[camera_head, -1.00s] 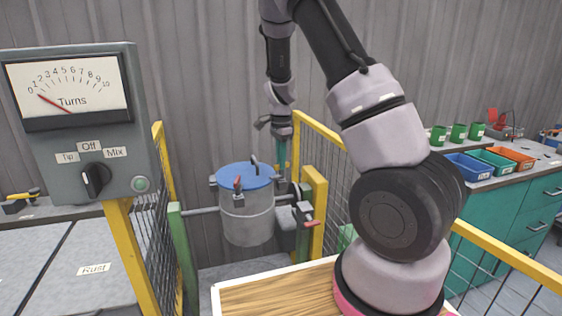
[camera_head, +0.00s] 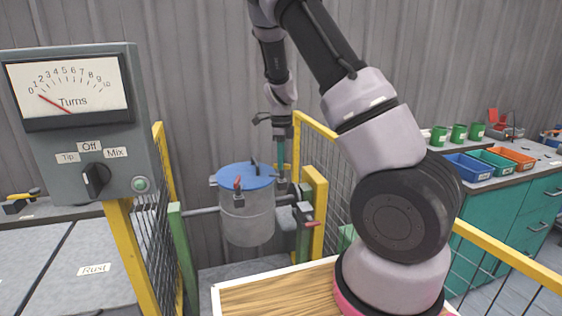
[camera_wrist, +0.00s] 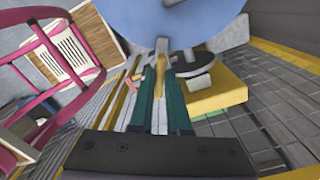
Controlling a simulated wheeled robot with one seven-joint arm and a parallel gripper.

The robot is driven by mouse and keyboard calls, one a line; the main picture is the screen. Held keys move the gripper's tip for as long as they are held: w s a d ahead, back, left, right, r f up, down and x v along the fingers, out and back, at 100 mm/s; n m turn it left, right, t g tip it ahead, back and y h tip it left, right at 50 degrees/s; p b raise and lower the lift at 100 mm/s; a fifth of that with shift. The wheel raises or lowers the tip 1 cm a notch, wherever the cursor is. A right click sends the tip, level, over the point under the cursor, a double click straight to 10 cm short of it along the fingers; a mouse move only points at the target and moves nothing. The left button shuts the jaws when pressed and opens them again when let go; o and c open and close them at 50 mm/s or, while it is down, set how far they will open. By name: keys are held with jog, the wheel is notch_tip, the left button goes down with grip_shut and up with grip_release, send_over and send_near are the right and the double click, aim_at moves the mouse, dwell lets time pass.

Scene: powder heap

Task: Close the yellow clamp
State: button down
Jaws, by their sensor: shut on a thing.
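The drum (camera_head: 247,222) has a blue lid (camera_head: 235,178) with clamps around its rim. A red-tipped clamp (camera_head: 237,184) is at its front. My gripper (camera_head: 282,176) points down at the lid's right rim. In the wrist view, my gripper (camera_wrist: 160,78) is shut on a narrow yellow piece, which I take as the yellow clamp (camera_wrist: 160,66), beside the blue lid (camera_wrist: 170,22). In the head view the yellow clamp is hidden by my gripper, so its exact angle cannot be told.
Yellow fence rails (camera_head: 318,130) and a yellow post (camera_head: 318,195) stand close on the right of the drum. A grey panel (camera_head: 75,150) with a dial and knob is at left. A bench with colored bins (camera_head: 468,167) is at far right.

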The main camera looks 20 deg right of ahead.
dwell(0.5)
jog(key=c, duration=0.9)
grip_release()
jog(key=shift+r, duration=0.1)
notch_tip(320, 180, up, 11)
jog(key=shift+f, duration=0.15)
